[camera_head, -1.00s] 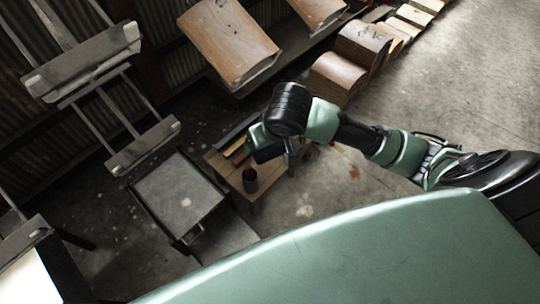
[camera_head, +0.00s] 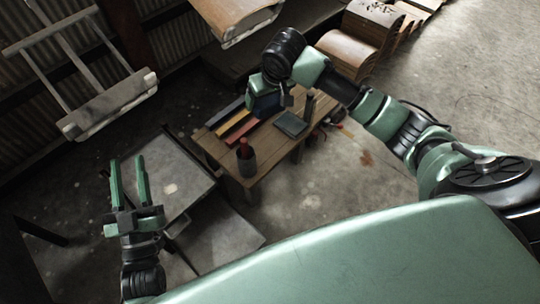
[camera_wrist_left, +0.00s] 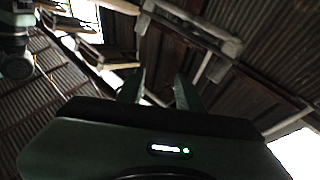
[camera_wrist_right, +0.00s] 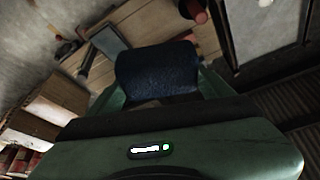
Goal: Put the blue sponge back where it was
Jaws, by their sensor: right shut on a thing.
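The blue sponge (camera_wrist_right: 157,72) is dark blue and sits between the fingers of my right gripper (camera_head: 268,104), which is shut on it. In the head view the sponge (camera_head: 266,105) shows partly below the gripper, over the back part of a small wooden table (camera_head: 262,165). I cannot tell whether it touches the tabletop. My left gripper (camera_head: 127,182) is open and empty, with its fingers pointing up, left of the table. Its two spread fingers also show in the left wrist view (camera_wrist_left: 160,88).
Wooden pieces (camera_head: 350,45) stand behind.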

